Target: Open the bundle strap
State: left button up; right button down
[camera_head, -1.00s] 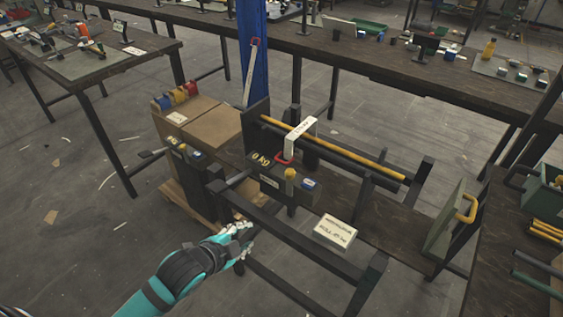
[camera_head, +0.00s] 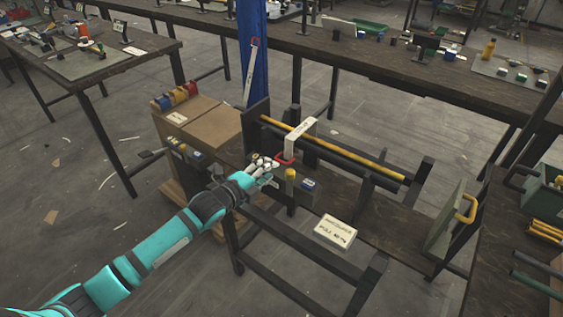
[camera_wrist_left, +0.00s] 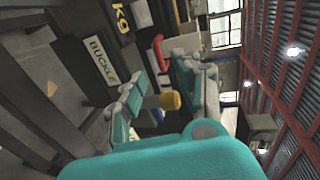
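The white strap (camera_head: 302,134) lies over a yellow rod (camera_head: 345,159) on the dark frame, with a red buckle handle (camera_head: 285,160) at its lower front end. My left gripper (camera_head: 268,166) is just left of that red handle, over the black box front. In the left wrist view the red handle (camera_wrist_left: 159,52) shows ahead, beyond the spread fingers of my left gripper (camera_wrist_left: 158,85). The fingers look apart with nothing held between them. A white label reading "BUCKLE" (camera_wrist_left: 102,60) sits beside it. Whether the fingers touch the handle cannot be told. My right gripper is not in view.
A yellow knob (camera_head: 290,174) and a blue-topped block (camera_head: 309,184) sit close right of the gripper. Cardboard boxes (camera_head: 213,125) are behind left. A grey plate with a yellow handle (camera_head: 466,210) stands right.

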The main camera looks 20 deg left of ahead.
aim_at(281, 162)
pick_arm(q)
jog(key=x, duration=0.7)
jog(key=shift+w, duration=0.1)
jog(key=c, duration=0.6)
jog(key=shift+d+f, duration=0.1)
grip_shut()
